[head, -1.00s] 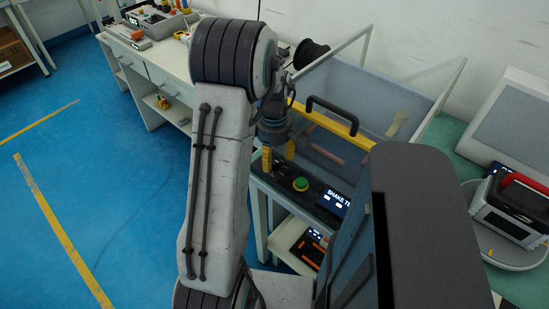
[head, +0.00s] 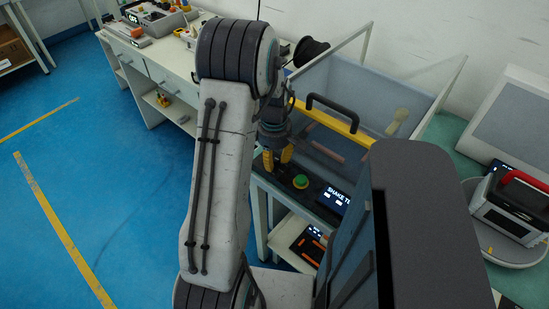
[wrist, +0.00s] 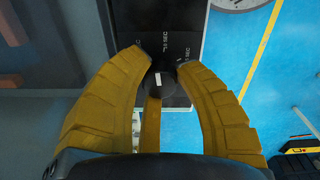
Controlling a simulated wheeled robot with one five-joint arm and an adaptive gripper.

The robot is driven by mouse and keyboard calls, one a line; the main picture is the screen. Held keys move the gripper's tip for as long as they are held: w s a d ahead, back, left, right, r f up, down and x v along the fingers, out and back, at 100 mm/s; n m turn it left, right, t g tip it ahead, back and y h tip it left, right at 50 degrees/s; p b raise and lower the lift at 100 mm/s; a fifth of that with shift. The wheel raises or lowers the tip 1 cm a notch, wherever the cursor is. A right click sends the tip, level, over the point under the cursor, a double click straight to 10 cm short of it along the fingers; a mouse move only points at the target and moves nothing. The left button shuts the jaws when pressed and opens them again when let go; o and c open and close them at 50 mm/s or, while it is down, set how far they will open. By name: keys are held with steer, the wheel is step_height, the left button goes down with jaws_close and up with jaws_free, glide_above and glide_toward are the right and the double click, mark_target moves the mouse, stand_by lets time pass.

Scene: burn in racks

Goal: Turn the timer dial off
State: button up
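The timer dial (wrist: 166,82) is a dark round knob with a white pointer mark, on a black panel (wrist: 172,30) with "SEC" markings in the wrist view. My gripper (wrist: 167,62) has yellow fingers, closed in on both sides of the dial, with their tips against it as far as I can see. Another yellow finger shows below the dial. In the head view my gripper (head: 278,160) points down at the left end of the shake tester's front panel (head: 328,186). The dial is hidden there behind the fingers.
A green button (head: 300,181) and a lit display (head: 334,199) are right of my gripper on the panel. A clear-walled enclosure with a yellow, black-handled bar (head: 338,122) stands behind. A red-handled case (head: 515,205) is at right. Blue floor (head: 110,190) is open at left.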

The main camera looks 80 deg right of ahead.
mark_target(274, 159)
jaws_close()
steer(key=shift+n, duration=0.8)
steer(key=o, duration=0.6)
jaws_free()
steer(key=shift+r, duration=0.15)
step_height(274, 159, up, 12)
steer(key=shift+a, duration=0.15)
